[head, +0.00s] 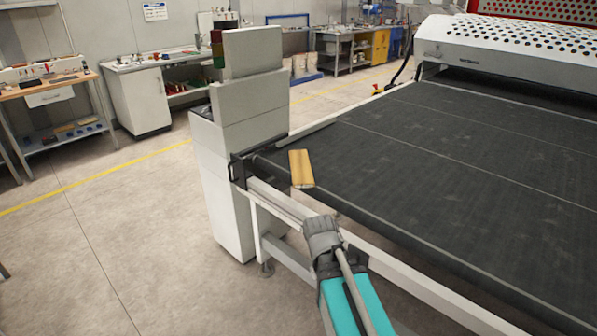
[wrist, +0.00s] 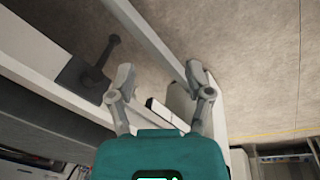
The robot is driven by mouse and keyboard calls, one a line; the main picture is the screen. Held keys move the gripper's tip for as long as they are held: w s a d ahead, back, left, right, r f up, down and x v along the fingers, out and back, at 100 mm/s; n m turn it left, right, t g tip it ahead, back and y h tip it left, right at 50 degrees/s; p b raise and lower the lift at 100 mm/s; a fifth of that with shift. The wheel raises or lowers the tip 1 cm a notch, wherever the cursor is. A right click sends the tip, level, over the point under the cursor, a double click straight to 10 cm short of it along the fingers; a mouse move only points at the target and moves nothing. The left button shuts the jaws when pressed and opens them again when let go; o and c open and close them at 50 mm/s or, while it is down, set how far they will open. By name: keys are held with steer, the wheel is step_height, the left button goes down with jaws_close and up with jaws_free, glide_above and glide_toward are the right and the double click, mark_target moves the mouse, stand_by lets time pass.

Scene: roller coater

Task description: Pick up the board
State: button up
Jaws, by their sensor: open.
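The board (head: 301,168) is a small yellow-brown wooden piece with a pale edge. It lies flat near the left front edge of the dark conveyor belt (head: 430,165) in the head view. My gripper (wrist: 160,75) is open in the wrist view, with its two grey fingers apart. I cannot make out the board in the wrist view. In the head view, a teal and grey part of my arm shows at the bottom, in front of the belt's edge. The fingers cannot be told apart there. Nothing is seen held.
A grey machine post (head: 245,145) stands at the belt's left corner, close to the board. A white frame rail (head: 400,280) runs along the belt's front. A perforated white hood (head: 510,45) covers the belt's far end. Concrete floor (head: 120,235) is clear at left.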

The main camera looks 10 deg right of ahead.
steer(key=w+n+t+h+b, duration=0.2)
steer(key=w+t+b, duration=0.1)
steer(key=w, duration=0.4)
steer(key=w+n+t+h+b, duration=0.2)
steer(key=w+t+h+b, duration=0.1)
steer(key=w, duration=0.5)
steer(key=w+n+t+h+b, duration=0.2)
steer(key=w+t+b, duration=0.2)
steer(key=w, duration=0.3)
steer(key=shift+w+d+r+n+b, duration=0.2)
steer(key=shift+w+n+b, duration=0.2)
steer(key=shift+b, duration=0.25)
steer(key=w+a+r+n+t+y+b, duration=0.1)
steer(key=w+a+r+n+t+b, duration=0.1)
steer(key=w+a+n+t, duration=0.3)
steer(key=w+a+n+b, duration=0.1)
steer(key=a, duration=0.1)
steer(key=shift+w+a+b, duration=0.3)
steer(key=shift+w+b, duration=0.05)
steer(key=shift+w, duration=0.05)
steer(key=shift+r, duration=0.1)
steer(key=shift+x, duration=4.3)
steer(key=shift+w+r, duration=0.1)
